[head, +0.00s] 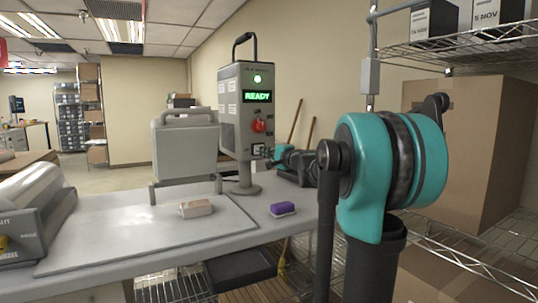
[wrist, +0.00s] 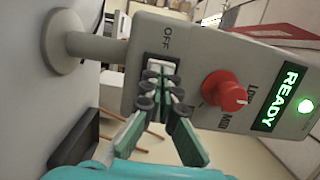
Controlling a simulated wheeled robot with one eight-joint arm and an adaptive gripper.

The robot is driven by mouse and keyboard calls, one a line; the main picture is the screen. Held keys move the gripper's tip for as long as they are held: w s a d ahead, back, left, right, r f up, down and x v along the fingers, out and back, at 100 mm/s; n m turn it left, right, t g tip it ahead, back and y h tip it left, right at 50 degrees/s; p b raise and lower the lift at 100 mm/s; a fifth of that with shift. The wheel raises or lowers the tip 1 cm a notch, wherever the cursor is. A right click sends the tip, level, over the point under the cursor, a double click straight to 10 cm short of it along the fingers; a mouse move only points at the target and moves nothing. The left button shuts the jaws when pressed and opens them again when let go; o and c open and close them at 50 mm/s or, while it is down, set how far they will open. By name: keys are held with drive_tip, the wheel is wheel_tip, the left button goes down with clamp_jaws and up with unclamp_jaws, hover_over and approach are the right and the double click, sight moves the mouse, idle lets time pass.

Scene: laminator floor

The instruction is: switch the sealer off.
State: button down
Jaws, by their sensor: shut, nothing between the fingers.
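The sealer's grey control box (head: 244,110) stands on a post at the back of the bench. Its display (head: 257,96) reads READY in green and the lamp (head: 257,79) above glows green. A red knob (head: 259,126) sits below the display. In the wrist view, turned sideways, the box (wrist: 200,50) shows the red knob (wrist: 225,91) and a pale switch (wrist: 163,64) beside the printed word OFF. My gripper (wrist: 154,78) is shut and empty, its tips right at the switch and partly covering it. I cannot tell whether they touch. In the head view my gripper (head: 270,156) is small beside the box's lower edge.
On the bench (head: 120,222) lie a beige block (head: 196,208) and a purple block (head: 283,209). A grey machine (head: 35,205) stands at the left, a grey handled panel (head: 185,150) behind. A wire shelf (head: 460,48) with boxes is at the right.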

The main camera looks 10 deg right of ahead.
drive_tip(key=shift+w+a, duration=0.15)
drive_tip(key=shift+w, duration=0.1)
